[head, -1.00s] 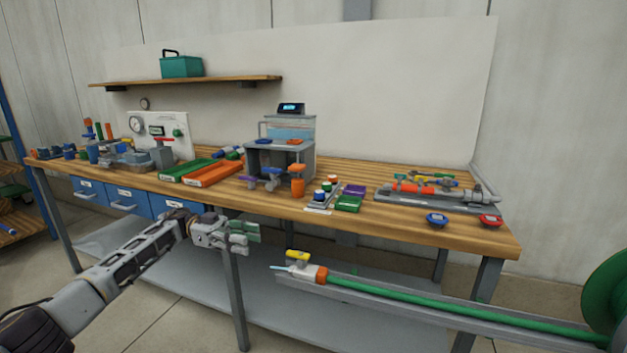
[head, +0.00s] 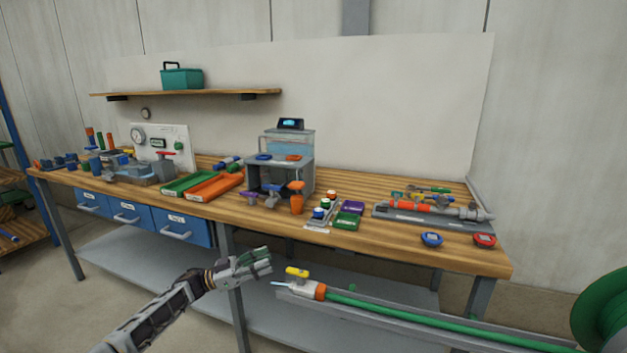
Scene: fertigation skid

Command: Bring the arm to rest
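My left arm comes in from the lower left of the head view. Its gripper (head: 268,262) hangs in front of the workbench, below the level of the top's front edge. The fingers point right, toward the tip of the green hose with the yellow valve, and look apart from it. I see nothing held in the gripper. The fingers lie close to each other at this angle, so I cannot tell whether they are open or shut. My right arm and gripper are not in view.
The wooden workbench (head: 400,243) carries a green tray (head: 190,182), an orange tray (head: 215,187), a grey tank stand (head: 279,175) and a pipe assembly (head: 430,211). A green hose (head: 400,312) lies along a grey rail in front at the right. Blue drawers (head: 133,219) hang below the top.

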